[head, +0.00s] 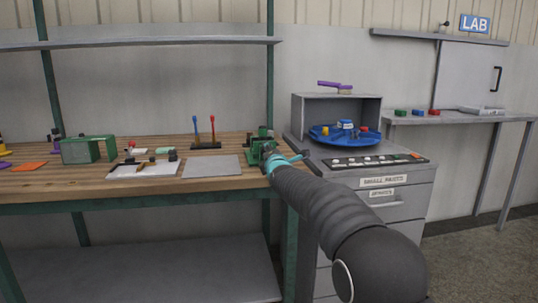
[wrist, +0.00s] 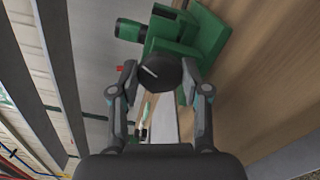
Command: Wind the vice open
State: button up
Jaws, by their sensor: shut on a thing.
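The green vice (head: 258,150) stands at the right end of the wooden workbench. It also shows in the wrist view (wrist: 203,35), its jaws and body at the top. A dark round knob (wrist: 160,73) with a light mark line faces the wrist camera at the front of the vice. My gripper (wrist: 161,80) has one finger on each side of the knob and is shut on it. In the head view my gripper (head: 281,162) is at the vice's near right side, and my arm hides part of the contact. The gap between the vice jaws is not clear.
The workbench (head: 60,185) holds a grey plate (head: 212,166), a white board with small parts (head: 145,170), a green box (head: 85,150) and a rack of upright tools (head: 205,145). A grey cabinet (head: 385,185) with a blue tray (head: 330,137) stands close on the right.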

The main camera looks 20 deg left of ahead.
jog(key=shift+f+n, duration=0.1)
jog(key=shift+n, duration=1.6)
jog(key=o, duration=1.1)
jog(key=shift+a, duration=0.1)
jog(key=shift+o, duration=0.2)
jog(key=v, duration=1.2)
